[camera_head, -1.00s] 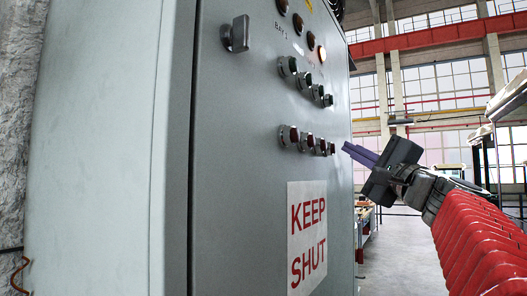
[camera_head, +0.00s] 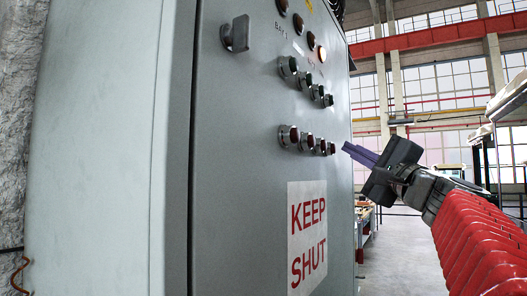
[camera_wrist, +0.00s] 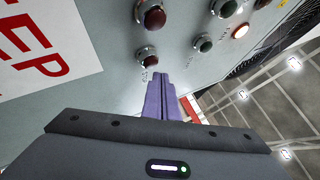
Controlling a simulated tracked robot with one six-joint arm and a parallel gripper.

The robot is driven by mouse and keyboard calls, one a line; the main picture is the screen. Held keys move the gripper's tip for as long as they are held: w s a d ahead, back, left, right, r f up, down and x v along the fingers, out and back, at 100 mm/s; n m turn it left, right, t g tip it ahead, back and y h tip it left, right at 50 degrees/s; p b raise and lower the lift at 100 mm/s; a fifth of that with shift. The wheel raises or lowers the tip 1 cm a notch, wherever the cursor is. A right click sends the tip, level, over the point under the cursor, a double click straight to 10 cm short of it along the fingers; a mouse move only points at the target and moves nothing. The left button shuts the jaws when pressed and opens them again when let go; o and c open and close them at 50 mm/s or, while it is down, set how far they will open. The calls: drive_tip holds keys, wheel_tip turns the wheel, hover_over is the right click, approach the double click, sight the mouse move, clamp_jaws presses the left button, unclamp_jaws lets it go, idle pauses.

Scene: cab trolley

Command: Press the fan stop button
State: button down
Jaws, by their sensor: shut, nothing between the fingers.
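A lower row of red buttons (camera_head: 307,141) sits on the grey cabinet door (camera_head: 235,170). In the wrist view the fingertips (camera_wrist: 161,76) lie just below the nearer red button. I cannot tell whether they touch anything.
Above the red row is a row of dark green buttons (camera_head: 304,80); higher are lamps, one lit (camera_head: 322,54). A rotary switch (camera_head: 235,34) juts out at upper left. A "KEEP SHUT" sign (camera_head: 307,235) is below. The floor (camera_head: 400,255) right of the cabinet looks open.

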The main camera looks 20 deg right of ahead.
drive_tip(key=shift+w+a+r, duration=0.1)
drive_tip(key=shift+w+a, duration=0.45)
drive_tip(key=shift+w, duration=0.05)
idle(1.5)
idle(0.3)
drive_tip(key=shift+s+d, duration=0.55)
drive_tip(key=shift+s, duration=0.15)
drive_tip(key=s+d, duration=0.1)
drive_tip(key=s, duration=0.1)
drive_tip(key=s+d, duration=0.2)
idle(0.6)
idle(0.6)
